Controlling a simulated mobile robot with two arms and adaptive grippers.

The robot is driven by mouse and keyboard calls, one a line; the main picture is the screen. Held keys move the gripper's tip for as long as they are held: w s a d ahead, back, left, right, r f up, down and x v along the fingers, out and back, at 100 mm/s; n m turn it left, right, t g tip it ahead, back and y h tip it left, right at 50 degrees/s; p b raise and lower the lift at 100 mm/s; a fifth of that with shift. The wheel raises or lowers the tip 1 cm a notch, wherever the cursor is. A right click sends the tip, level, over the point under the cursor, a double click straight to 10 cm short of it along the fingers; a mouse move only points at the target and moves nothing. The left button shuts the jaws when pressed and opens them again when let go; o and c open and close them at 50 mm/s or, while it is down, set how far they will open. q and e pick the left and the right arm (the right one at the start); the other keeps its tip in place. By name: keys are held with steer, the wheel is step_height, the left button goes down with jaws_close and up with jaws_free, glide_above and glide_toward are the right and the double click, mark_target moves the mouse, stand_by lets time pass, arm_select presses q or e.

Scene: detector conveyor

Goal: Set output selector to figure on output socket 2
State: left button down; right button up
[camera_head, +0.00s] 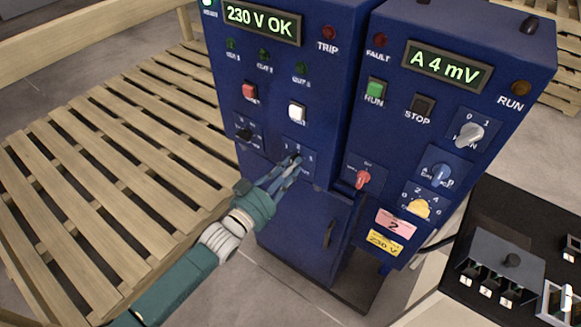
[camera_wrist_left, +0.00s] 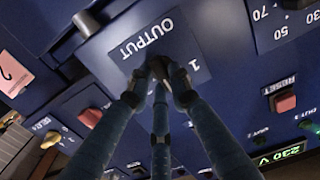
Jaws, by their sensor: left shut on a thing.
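The output selector's plate (camera_head: 297,158), with small figures, is on the front of the left blue cabinet. My left gripper (camera_head: 291,170) reaches it from the lower left and its fingers are closed at the plate. In the left wrist view, the fingertips (camera_wrist_left: 160,72) meet over the selector beside the word OUTPUT (camera_wrist_left: 146,38) and a figure 1 (camera_wrist_left: 194,66). The fingers hide the knob, so its pointer setting cannot be seen. A black unit (camera_head: 497,265) at the lower right has small white tags with figures. My right gripper is not in view.
A black knob (camera_head: 243,134), red button (camera_head: 249,90) and white button (camera_head: 296,111) are close by on the cabinet. A red switch (camera_head: 362,179) and pink card (camera_head: 396,223) are on the right cabinet. A wooden pallet (camera_head: 110,140) stands left.

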arm_select(q)
steer(key=c, duration=1.6)
jaws_free()
steer(key=shift+o, duration=0.2)
steer(key=v, duration=1.2)
